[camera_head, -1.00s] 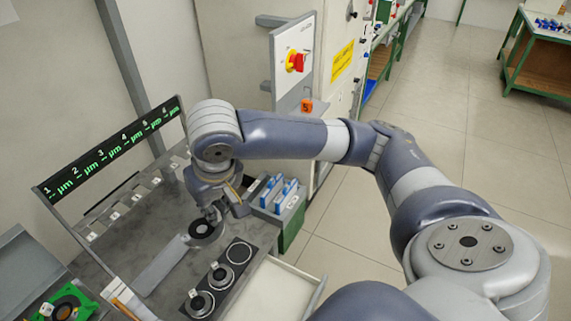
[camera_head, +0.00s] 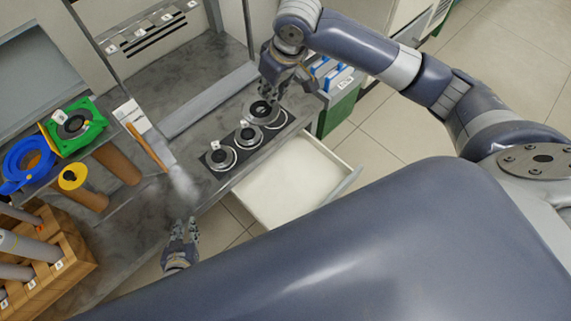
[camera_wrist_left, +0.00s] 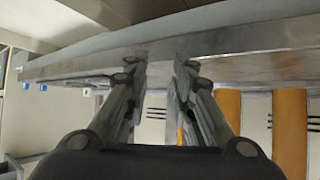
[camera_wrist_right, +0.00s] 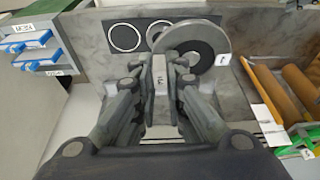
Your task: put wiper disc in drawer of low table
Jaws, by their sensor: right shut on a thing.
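My right gripper (camera_head: 266,98) is shut on a grey disc with a dark middle, which I take for the wiper disc (camera_head: 259,116). In the head view it overlaps the far right end of the black board. In the right wrist view the disc (camera_wrist_right: 213,32) shows beside the fingertips (camera_wrist_right: 160,62); the exact contact is partly hidden. The drawer (camera_head: 285,188) of the low table is pulled out and looks empty. My left gripper (camera_head: 180,236) is open and empty near the table's front edge; its fingers (camera_wrist_left: 161,70) stand apart in the left wrist view.
Two tagged discs (camera_head: 220,157) (camera_head: 248,137) sit on the black board beside the drawer. Grey-green bins with blue parts (camera_head: 340,85) stand at the right. At the left are a green fixture (camera_head: 92,120), a blue ring (camera_head: 14,172) and a wooden rod rack (camera_head: 70,245).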

